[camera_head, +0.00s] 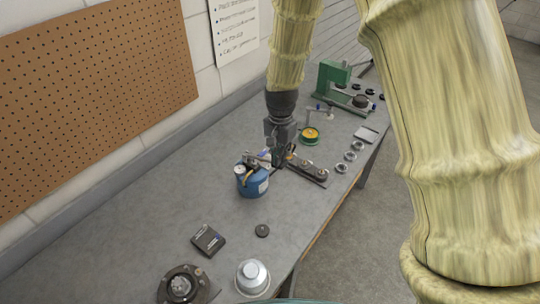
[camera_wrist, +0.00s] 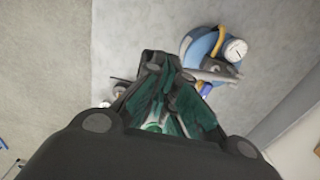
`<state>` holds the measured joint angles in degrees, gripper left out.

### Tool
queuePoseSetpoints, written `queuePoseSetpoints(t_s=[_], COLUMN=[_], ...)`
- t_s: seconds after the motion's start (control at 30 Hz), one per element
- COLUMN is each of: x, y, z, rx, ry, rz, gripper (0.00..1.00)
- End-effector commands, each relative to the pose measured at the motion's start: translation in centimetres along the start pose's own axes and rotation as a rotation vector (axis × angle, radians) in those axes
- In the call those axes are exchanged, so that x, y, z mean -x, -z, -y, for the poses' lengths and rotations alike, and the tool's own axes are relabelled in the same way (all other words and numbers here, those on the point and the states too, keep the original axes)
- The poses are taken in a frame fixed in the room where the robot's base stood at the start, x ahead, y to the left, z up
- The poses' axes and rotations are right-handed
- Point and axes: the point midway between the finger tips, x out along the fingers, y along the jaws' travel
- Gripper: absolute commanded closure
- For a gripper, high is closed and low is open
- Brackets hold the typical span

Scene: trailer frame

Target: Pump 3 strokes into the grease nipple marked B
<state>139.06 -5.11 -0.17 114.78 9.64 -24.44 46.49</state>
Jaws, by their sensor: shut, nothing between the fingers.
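A blue grease pump (camera_head: 252,184) with a round white gauge and a yellow hose part stands on the workbench. It also shows in the wrist view (camera_wrist: 200,48), with its gauge and a grey lever. A dark rail with fittings (camera_head: 308,172) lies just right of the pump; no letter B is readable on it. My gripper (camera_head: 279,160) is shut and empty, pointing down between the pump and the rail. In the wrist view its fingers (camera_wrist: 165,120) are close beside the pump's lever; I cannot tell whether they touch. The fingers hide part of the rail.
Several metal rings (camera_head: 350,156) lie along the right edge. A dark box (camera_head: 208,240), a small dark disc (camera_head: 262,230), a silver cup (camera_head: 252,277) and a flanged hub (camera_head: 183,286) are nearer. The bench's left side is clear.

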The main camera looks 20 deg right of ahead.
Motion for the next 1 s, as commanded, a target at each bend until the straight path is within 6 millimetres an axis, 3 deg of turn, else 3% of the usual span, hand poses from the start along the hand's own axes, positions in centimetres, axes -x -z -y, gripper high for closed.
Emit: queuePoseSetpoints(t_s=[0.6, 1.0], x=[-0.1, -1.6], y=[0.0, 0.0], z=[0.0, -0.5], rx=[0.0, 0.0], ry=[-0.001, -0.002], rz=[0.0, 0.001], gripper=[1.0, 1.0])
